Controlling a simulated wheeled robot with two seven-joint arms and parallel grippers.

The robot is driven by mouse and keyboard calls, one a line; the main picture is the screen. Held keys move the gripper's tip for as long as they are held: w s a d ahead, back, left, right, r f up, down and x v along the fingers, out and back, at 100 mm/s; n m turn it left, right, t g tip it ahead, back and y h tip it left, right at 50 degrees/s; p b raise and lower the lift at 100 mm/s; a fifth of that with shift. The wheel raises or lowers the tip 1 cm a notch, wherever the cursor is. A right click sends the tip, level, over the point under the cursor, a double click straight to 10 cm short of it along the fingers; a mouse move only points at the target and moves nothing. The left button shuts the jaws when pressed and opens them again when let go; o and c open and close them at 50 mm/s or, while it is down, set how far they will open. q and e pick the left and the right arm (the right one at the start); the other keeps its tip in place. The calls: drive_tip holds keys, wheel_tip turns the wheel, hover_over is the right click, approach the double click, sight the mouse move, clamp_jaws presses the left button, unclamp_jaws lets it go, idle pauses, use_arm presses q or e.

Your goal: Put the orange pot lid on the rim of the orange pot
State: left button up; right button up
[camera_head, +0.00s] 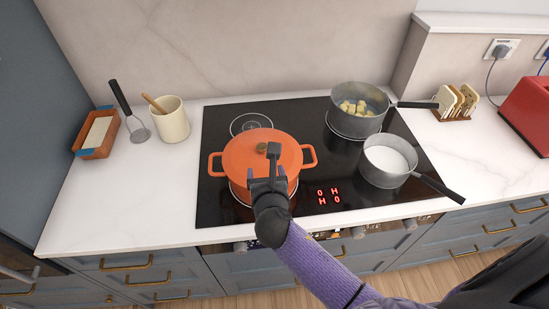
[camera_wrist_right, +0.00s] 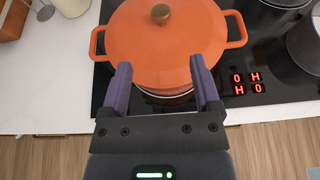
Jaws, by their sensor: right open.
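The orange pot (camera_head: 237,186) stands on the front left of the black hob, with a handle on each side. The orange lid (camera_head: 246,147) lies on top of the pot and looks seated on its rim. Its brass knob also shows in the right wrist view (camera_wrist_right: 160,13), beyond the fingers. My right gripper (camera_head: 271,165) is over the front of the pot. In the right wrist view its fingers (camera_wrist_right: 160,85) are spread apart with nothing between them, in front of the lid's near edge. My left gripper is not in view.
A grey pan with yellow chunks (camera_head: 358,124) stands at the hob's back right. A grey pan with white contents (camera_head: 386,172) stands front right, handle toward the front edge. A cream crock (camera_head: 172,122) stands left.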

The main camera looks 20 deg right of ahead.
drive_tip(key=s+f+m+g+y, duration=0.1)
drive_tip(key=s+f+m+g, duration=0.3)
drive_tip(key=f, duration=0.5)
drive_tip(key=s+f+m+g+y, duration=0.1)
drive_tip(key=s+f+m, duration=0.5)
drive_tip(key=f, duration=0.3)
drive_tip(key=s+d+f+m+g+y, duration=0.15)
drive_tip(key=s+f+m, duration=0.25)
drive_tip(key=s+m, duration=0.4)
drive_tip(key=s+f+m+g, duration=0.3)
drive_tip(key=s+f+m, duration=0.15)
drive_tip(key=s, duration=0.55)
drive_tip(key=s+d+f+m+g+y, duration=0.15)
drive_tip(key=s+f+m, duration=0.25)
drive_tip(key=s+m, duration=0.45)
use_arm(q)
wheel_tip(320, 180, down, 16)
drive_tip(key=b, duration=1.6)
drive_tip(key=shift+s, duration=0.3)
use_arm(e)
wheel_tip(320, 180, down, 16)
drive_tip(key=s+n+g+h, duration=0.1)
drive_tip(key=shift+d+f, duration=0.15)
drive_tip(key=shift+d, duration=0.05)
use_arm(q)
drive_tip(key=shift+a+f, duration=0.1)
use_arm(e)
drive_tip(key=shift+s, duration=0.1)
